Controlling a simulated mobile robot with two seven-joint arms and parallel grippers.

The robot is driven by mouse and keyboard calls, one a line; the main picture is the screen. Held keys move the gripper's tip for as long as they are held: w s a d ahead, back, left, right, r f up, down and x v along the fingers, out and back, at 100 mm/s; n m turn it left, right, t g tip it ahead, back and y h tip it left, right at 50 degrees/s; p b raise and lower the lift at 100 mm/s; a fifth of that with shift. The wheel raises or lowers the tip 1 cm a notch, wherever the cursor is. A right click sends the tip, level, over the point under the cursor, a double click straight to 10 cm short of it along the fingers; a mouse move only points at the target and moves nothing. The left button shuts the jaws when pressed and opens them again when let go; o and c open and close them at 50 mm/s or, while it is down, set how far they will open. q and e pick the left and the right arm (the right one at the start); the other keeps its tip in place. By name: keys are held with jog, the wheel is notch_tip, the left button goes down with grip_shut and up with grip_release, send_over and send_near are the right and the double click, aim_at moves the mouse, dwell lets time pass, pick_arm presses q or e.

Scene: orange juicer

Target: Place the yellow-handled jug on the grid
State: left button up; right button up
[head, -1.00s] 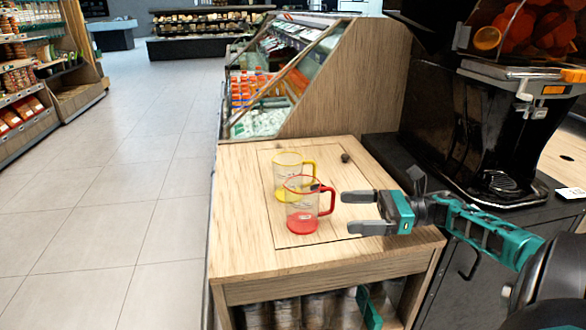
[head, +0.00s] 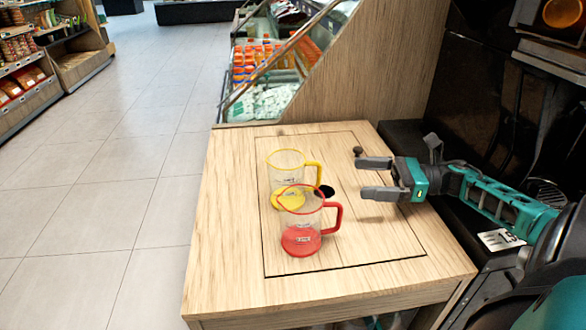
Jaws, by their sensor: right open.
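The yellow-handled jug (head: 288,165) stands upright on the wooden counter, its handle pointing right. The red-handled jug (head: 301,238) stands in front of it and overlaps its lower part in the picture. My right gripper (head: 366,178) is open and empty to the right of both jugs, fingers pointing left towards the yellow handle, with a gap between. The juicer's drip grid (head: 545,192) is only partly seen, at the right behind my right arm. My left gripper is not in view.
The wooden counter (head: 230,245) has free room left and in front of the jugs. A small dark knob (head: 357,151) and a dark round spot (head: 327,191) lie near the gripper. The black juicer (head: 490,100) stands at the right. A wooden display case (head: 375,70) rises behind.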

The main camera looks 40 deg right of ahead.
jog(key=shift+w+d, duration=0.3)
jog(key=shift+w, duration=0.1)
send_near(296, 180)
jog(key=w, duration=0.3)
jog(key=shift+w+d+f+b, duration=0.1)
jog(key=shift+w+d+b, duration=0.05)
jog(key=shift+d+b, duration=0.2)
jog(key=shift+b+x, duration=0.35)
jog(key=shift+x, duration=2.45)
jog(key=shift+d+f, duration=0.1)
jog(key=shift+f, duration=0.05)
grip_shut()
